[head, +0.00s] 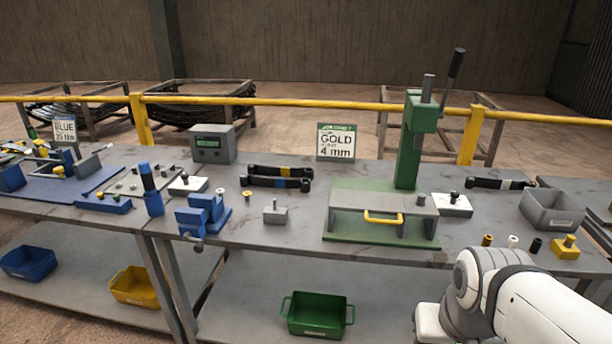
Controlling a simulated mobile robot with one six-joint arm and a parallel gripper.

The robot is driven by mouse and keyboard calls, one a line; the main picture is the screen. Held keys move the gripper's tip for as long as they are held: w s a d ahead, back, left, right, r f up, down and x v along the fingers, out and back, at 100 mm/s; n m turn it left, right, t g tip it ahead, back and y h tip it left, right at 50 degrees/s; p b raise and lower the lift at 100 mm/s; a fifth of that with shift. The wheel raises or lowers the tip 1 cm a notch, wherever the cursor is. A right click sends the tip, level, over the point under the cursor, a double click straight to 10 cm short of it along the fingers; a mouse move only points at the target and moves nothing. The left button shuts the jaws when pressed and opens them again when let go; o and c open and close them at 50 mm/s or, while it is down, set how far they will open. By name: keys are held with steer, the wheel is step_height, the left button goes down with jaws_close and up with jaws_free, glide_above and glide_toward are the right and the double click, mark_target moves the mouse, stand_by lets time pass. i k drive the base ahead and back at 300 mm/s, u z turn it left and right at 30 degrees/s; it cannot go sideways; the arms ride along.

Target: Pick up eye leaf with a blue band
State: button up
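Two dark, flat leaf bars lie side by side at the back middle of the grey bench. The rear leaf (262,169) carries a yellowish band. The front leaf (262,181) seems to carry a bluish band, but it is too small to be sure. Another dark leaf (486,182) with a pale band lies at the back right, beyond the green press. My white arm shows at the bottom right, well apart from the leaves. My gripper cannot be made out in this view.
A green press (408,150) with a grey guard stands right of the leaves. A blue vise (203,214) and grey block (275,214) stand in front. A grey meter box (212,144) and GOLD sign (336,141) stand behind. A grey bin (552,211) sits at right.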

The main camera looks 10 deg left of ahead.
mark_target(303, 184)
steer(key=k, duration=1.3)
steer(key=u, duration=0.6)
steer(key=i, duration=0.85)
steer(key=u, duration=0.7)
steer(key=i, duration=1.6)
steer(key=z, duration=0.65)
steer(key=i, duration=0.8)
steer(key=z, duration=0.6)
steer(key=k, duration=0.95)
